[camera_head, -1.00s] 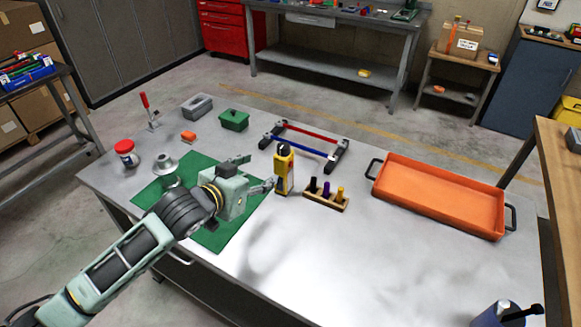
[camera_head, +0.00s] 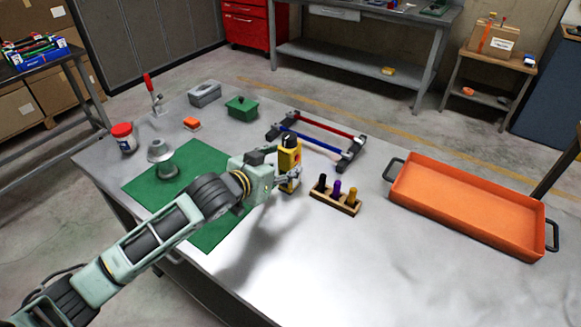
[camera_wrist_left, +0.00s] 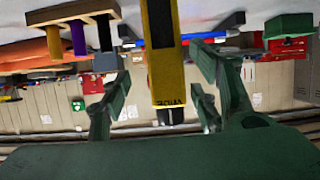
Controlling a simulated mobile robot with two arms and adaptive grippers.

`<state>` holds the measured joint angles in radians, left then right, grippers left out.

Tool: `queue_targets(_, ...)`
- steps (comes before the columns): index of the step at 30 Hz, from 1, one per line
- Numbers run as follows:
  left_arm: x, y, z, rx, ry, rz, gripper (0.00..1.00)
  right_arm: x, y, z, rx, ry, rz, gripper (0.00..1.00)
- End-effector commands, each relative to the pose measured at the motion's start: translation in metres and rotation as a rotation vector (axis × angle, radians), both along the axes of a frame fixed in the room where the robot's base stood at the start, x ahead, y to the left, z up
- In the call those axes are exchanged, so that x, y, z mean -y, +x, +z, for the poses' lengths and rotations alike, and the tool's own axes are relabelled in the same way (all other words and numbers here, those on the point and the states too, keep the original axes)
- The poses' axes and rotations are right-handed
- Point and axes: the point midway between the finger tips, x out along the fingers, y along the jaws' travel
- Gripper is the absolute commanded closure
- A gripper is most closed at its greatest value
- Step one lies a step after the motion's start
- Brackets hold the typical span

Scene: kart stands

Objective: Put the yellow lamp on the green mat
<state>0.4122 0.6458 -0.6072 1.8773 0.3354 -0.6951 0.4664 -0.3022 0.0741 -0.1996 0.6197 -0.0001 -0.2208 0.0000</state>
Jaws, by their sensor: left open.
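The yellow lamp (camera_head: 290,158) stands upright on the metal table, to the right of the green mat. It has a black top. The green mat (camera_head: 146,187) lies flat on the table, partly covered in view by my left arm. My left gripper (camera_head: 284,174) is open at the lamp, with its fingers to either side of it. In the left wrist view the yellow lamp (camera_wrist_left: 163,60) stands between the two open fingers (camera_wrist_left: 160,100), with a gap visible on both sides. My right gripper is not in view.
A grey metal cone-shaped part (camera_head: 163,158) stands on the mat. A wooden block with several coloured pegs (camera_head: 347,207) is close right of the lamp, and a red-and-blue bar rack (camera_head: 323,138) behind it. An orange tray (camera_head: 465,207) lies right. The front table surface is clear.

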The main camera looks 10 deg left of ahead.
Motion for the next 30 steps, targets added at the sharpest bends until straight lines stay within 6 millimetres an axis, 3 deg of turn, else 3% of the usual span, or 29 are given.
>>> queue_targets(12,0.009,0.042,-0.015,0.0,-0.001,0.0,0.44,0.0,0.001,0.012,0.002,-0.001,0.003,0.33)
queue_targets(23,0.011,0.048,-0.019,0.0,0.0,0.0,0.44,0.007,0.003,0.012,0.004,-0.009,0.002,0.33)
queue_targets(30,0.011,0.048,-0.019,0.0,0.0,0.0,0.65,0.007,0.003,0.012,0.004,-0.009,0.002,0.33)
